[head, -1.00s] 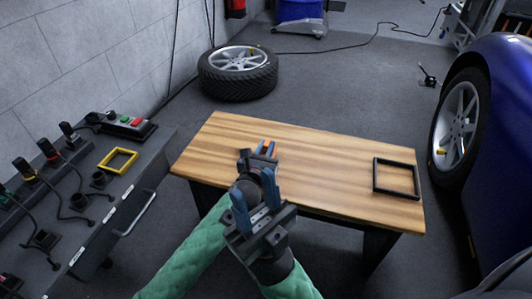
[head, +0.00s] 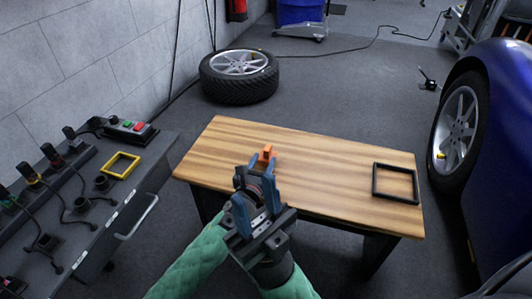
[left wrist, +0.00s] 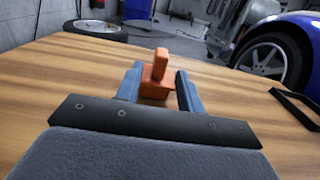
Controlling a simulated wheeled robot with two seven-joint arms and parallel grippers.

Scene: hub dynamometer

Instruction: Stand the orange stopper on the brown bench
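The orange stopper (head: 266,153) stands upright on the brown bench (head: 330,167), toward its left part. In the left wrist view the stopper (left wrist: 159,70) shows a wider base and a narrow upright post. My left gripper (head: 263,162) is open, on the near side of the stopper. Its two blue fingers (left wrist: 158,88) are spread to either side of the stopper's base, and I see gaps beside the post. My right gripper (head: 255,195) is lower and nearer, with its blue fingers apart and nothing between them. It hides part of my left gripper.
A black square frame (head: 396,183) lies on the bench's right end. A dark console (head: 135,185) with a yellow frame (head: 120,165) and cables stands at the left. A tyre (head: 239,76) lies behind, and a blue car (head: 500,140) is at the right. The bench's middle is clear.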

